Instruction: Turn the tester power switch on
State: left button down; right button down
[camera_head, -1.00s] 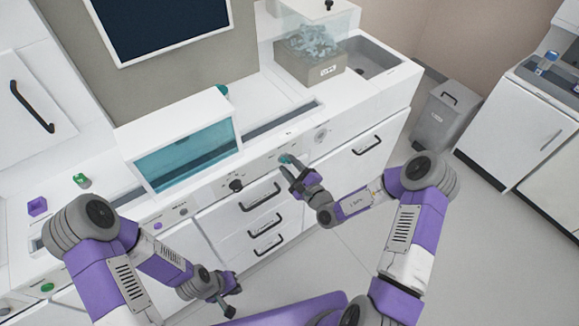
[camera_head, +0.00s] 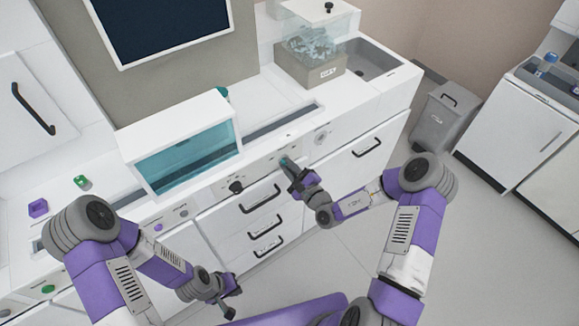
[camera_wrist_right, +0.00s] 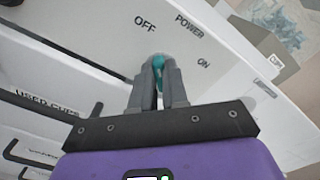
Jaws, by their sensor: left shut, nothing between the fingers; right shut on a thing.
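The power switch is a small teal knob (camera_head: 283,160) on the white front panel above the drawers. In the right wrist view the knob (camera_wrist_right: 158,60) sits between my fingertips, below and between the printed words OFF and ON, with POWER above. My right gripper (camera_head: 288,166) is shut on it, and its fingers (camera_wrist_right: 159,74) partly hide the knob, so I cannot tell clearly which word it points to. My left gripper (camera_head: 231,299) is shut and empty, low in front of the cabinets, away from the panel.
A black knob (camera_head: 236,187) is on the same panel to the left. Drawers with black handles (camera_head: 263,226) lie below. A teal-windowed box (camera_head: 185,160) and a grey bin of clear pieces (camera_head: 312,72) stand on the counter. The floor in front is clear.

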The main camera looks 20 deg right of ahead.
jog(key=m+p, duration=0.4)
jog(key=m, duration=0.1)
jog(key=m+p, duration=0.3)
jog(key=m, duration=0.3)
jog(key=m+p, duration=0.4)
jog(key=m, duration=0.2)
jog(key=shift+w+d+f+p, duration=0.1)
jog(key=shift+d+p, duration=0.2)
jog(key=shift+d, duration=0.1)
jog(key=shift+m, duration=0.4)
jog(key=c, duration=1.1)
grip_release()
jog(key=shift+c, duration=0.2)
jog(key=v, duration=0.7)
jog(key=shift+s+p, duration=0.25)
jog(key=shift+p, duration=0.1)
